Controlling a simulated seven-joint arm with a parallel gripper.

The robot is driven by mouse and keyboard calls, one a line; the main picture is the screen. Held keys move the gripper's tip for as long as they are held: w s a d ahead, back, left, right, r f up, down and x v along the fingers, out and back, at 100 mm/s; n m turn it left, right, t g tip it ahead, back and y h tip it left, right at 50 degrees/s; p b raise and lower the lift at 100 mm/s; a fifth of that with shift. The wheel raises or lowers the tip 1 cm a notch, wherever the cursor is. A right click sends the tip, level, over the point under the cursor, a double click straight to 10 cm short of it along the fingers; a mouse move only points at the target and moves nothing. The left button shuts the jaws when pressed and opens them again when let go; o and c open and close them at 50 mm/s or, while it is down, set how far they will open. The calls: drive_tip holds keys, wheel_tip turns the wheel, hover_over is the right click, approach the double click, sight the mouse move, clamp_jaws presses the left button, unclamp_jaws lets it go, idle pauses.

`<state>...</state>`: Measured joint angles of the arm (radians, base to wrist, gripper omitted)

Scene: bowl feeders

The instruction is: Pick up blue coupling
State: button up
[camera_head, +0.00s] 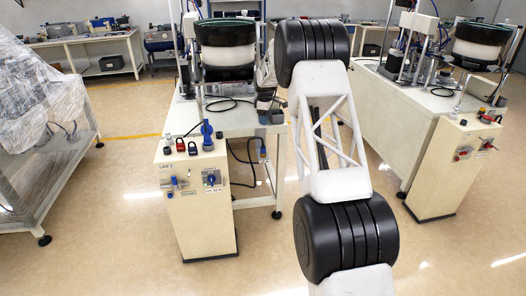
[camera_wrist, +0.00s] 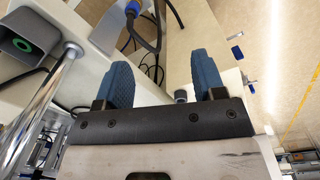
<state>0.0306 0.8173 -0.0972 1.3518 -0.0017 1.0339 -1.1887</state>
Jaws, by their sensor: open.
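A blue coupling-like piece (camera_head: 207,135) stands on top of the beige control post, at the right of two small padlocks. Another blue fitting (camera_head: 263,155) sits by the table leg near a black cable. The wrist view shows a blue fitting (camera_wrist: 132,9) on a black cable, at the top; I cannot tell for sure which piece it is. My gripper (camera_wrist: 165,80) is open, its two blue-grey fingers apart with nothing held. A small grey cylinder end (camera_wrist: 180,96) shows between them, farther off. In the head view the gripper is near the table's right corner, partly hidden by my arm.
A bowl feeder (camera_head: 228,50) stands on the table behind. A second station (camera_head: 435,160) is at right.

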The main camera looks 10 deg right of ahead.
sight(263, 147)
drive_tip(key=w+f+n, duration=0.1)
drive_tip(key=w+f, duration=0.1)
drive_tip(key=f, duration=0.3)
drive_tip(key=w+f, duration=0.3)
drive_tip(key=f, duration=0.2)
drive_tip(key=w+f+n, duration=0.1)
drive_tip(key=w+f, duration=0.2)
drive_tip(key=f, duration=0.2)
drive_tip(key=shift+w+d+n, duration=0.25)
drive_tip(key=shift+d+n, duration=0.05)
drive_tip(key=shift+d, duration=0.1)
drive_tip(key=shift+f, duration=1.25)
drive_tip(key=shift+f, duration=0.2)
drive_tip(key=shift+s+a+f, duration=0.1)
drive_tip(key=shift+s+f, duration=0.05)
drive_tip(key=shift+f, duration=2.3)
drive_tip(key=shift+c, duration=0.4)
drive_tip(key=c, duration=1)
